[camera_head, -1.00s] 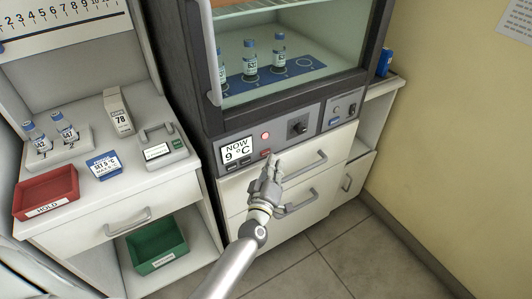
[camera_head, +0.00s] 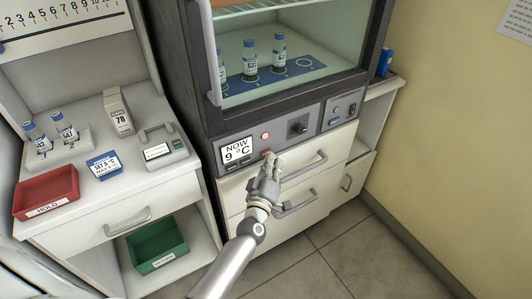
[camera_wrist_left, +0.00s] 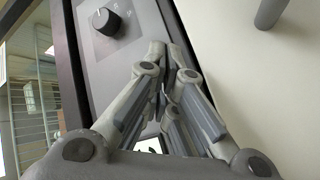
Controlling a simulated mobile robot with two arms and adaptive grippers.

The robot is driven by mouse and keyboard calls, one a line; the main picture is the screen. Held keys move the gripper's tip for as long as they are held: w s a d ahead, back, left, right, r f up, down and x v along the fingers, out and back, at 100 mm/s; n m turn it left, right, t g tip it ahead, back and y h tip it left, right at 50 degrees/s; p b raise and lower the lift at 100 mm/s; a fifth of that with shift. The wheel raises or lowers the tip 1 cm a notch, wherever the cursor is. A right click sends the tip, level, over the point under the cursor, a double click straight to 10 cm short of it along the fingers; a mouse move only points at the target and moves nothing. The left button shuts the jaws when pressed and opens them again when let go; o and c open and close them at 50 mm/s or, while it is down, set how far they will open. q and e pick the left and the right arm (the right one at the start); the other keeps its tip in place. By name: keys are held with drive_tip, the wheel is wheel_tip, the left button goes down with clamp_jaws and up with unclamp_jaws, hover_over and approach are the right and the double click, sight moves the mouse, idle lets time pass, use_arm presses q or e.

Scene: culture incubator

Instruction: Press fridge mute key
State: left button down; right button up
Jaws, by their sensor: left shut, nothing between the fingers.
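The fridge (camera_head: 215,120) has a control panel below its glass door. The panel carries a display reading "NOW 9 °C" (camera_head: 237,150), a round red lamp (camera_head: 265,136) and a dark knob (camera_head: 297,128). A small red key (camera_head: 265,152) sits below the lamp; its label is too small to read. My left gripper (camera_head: 269,156) is shut and empty, with its fingertips at the panel's lower edge beside the red key. I cannot tell if they touch it. In the left wrist view the shut fingers (camera_wrist_left: 165,55) point along the panel, and the knob (camera_wrist_left: 108,20) shows at upper left.
Drawer handles (camera_head: 305,166) stick out below the panel, close to my left gripper. A bench at left holds a red tray (camera_head: 45,200), vials and a blue-labelled block (camera_head: 104,165). A green bin (camera_head: 157,245) is on the shelf below.

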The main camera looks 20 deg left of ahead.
use_arm(q)
drive_tip(key=shift+w+a, duration=0.25)
idle(0.5)
drive_tip(key=shift+s+d, duration=0.1)
idle(0.3)
drive_tip(key=shift+s+d, duration=0.45)
drive_tip(key=shift+d, duration=0.05)
drive_tip(key=shift+p, duration=0.3)
drive_tip(key=s+d, duration=0.1)
drive_tip(key=d, duration=0.1)
drive_tip(key=s+d+p, duration=0.1)
drive_tip(key=s+d, duration=0.1)
idle(0.7)
